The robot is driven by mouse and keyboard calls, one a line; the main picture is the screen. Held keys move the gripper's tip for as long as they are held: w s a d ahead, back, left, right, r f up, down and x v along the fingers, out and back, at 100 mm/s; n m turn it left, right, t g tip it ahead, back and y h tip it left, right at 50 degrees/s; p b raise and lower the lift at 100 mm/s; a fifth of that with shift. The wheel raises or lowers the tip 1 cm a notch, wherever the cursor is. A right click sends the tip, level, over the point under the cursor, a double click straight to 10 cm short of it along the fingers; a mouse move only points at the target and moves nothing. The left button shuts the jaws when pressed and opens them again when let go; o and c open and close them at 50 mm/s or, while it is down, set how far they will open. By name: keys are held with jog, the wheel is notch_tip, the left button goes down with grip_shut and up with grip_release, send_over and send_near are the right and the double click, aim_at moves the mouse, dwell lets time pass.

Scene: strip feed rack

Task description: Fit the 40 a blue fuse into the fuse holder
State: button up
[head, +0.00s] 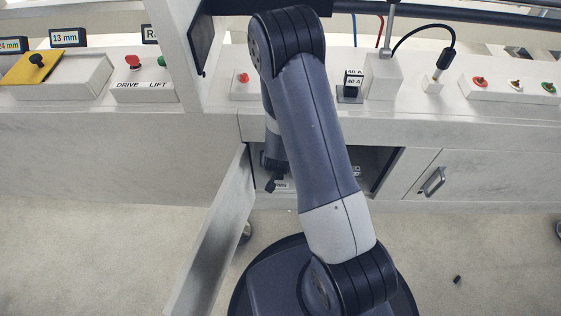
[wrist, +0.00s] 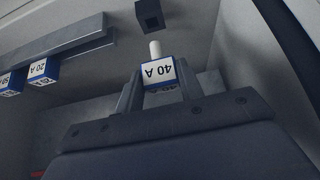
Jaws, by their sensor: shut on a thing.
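The 40 A blue fuse (wrist: 158,72) is a small white-faced block with a blue edge and a pale round stub. My gripper (wrist: 160,88) is shut on it in the wrist view, a finger on each side; its label appears upside down. A dark square block with a recess (wrist: 149,14), possibly the fuse holder, is beyond the stub, apart from the fuse. In the head view, my gripper (head: 273,180) is low in the open cabinet, partly hidden by my arm. A black block labelled 40 A (head: 350,88) stands on the counter in the head view.
Other blue-edged fuses, one marked 20 A (wrist: 43,69), sit along a grey bar (wrist: 55,45) at left in the wrist view. The cabinet door (head: 213,235) stands open left of my arm. A shut cabinet (head: 465,180) with a handle is at right.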

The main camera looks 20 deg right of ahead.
jog(key=shift+a+f+b, duration=0.1)
jog(key=shift+f+b, duration=0.2)
jog(key=shift+f, duration=0.4)
jog(key=shift+s+f, duration=0.1)
jog(key=shift+s, duration=0.05)
jog(key=shift+s+a, duration=0.15)
jog(key=shift+s, duration=0.05)
jog(key=shift+f+b, duration=1.6)
jog(key=shift+f, duration=0.15)
dwell(0.5)
jog(key=o, duration=1.1)
jog(key=shift+r, duration=0.1)
